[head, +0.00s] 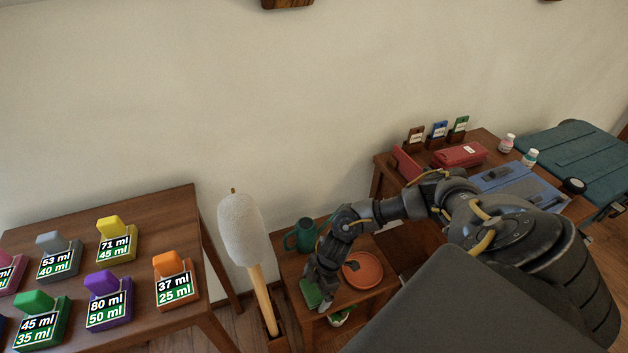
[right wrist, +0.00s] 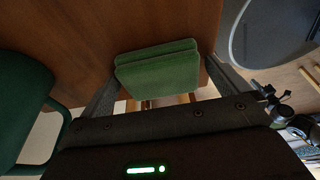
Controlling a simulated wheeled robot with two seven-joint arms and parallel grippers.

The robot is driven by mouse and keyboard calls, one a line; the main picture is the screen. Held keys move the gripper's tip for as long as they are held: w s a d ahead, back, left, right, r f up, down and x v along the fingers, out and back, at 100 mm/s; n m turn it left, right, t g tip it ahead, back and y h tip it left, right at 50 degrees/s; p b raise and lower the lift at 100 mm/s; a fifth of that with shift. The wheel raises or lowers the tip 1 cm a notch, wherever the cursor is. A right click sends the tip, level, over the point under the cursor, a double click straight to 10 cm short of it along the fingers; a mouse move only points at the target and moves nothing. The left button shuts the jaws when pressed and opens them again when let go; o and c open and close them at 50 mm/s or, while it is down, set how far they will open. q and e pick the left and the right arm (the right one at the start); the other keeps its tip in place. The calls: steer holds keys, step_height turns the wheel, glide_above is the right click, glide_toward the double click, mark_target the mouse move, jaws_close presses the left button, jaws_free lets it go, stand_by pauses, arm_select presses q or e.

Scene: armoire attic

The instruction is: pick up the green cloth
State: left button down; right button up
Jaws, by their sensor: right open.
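The green cloth (head: 310,293) is a folded pad on a small wooden table (head: 291,268), near its front left. In the right wrist view the cloth (right wrist: 158,70) shows as stacked green layers between the two fingers. My right gripper (head: 316,294) points down at the cloth and is open, a finger to each side of it. I cannot tell whether the fingers touch the cloth. In the head view the gripper hides part of the cloth. My left gripper is not in view.
A green watering can (head: 304,235) stands behind the cloth, and an orange saucer (head: 362,270) lies to its right. A white-headed mallet-like tool (head: 241,230) stands left of the small table. Several labelled blocks sit on the left table (head: 160,220).

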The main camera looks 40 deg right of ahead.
steer(key=c, duration=0.9)
steer(key=shift+r, duration=0.1)
steer(key=shift+r, duration=0.6)
steer(key=s+r, duration=0.1)
steer(key=r, duration=0.1)
steer(key=s+r+p, duration=0.1)
steer(key=s+r, duration=0.1)
steer(key=s+r+p, duration=0.1)
steer(key=r, duration=0.2)
steer(key=shift+s+r, duration=0.1)
steer(key=shift+s, duration=0.05)
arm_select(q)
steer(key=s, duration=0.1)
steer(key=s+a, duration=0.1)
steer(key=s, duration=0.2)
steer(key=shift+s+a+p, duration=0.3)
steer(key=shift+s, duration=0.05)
arm_select(e)
steer(key=s+r, duration=0.4)
steer(key=s, duration=0.5)
steer(key=shift+s+r, duration=0.25)
steer(key=shift+s, duration=0.1)
steer(key=shift+d, duration=0.1)
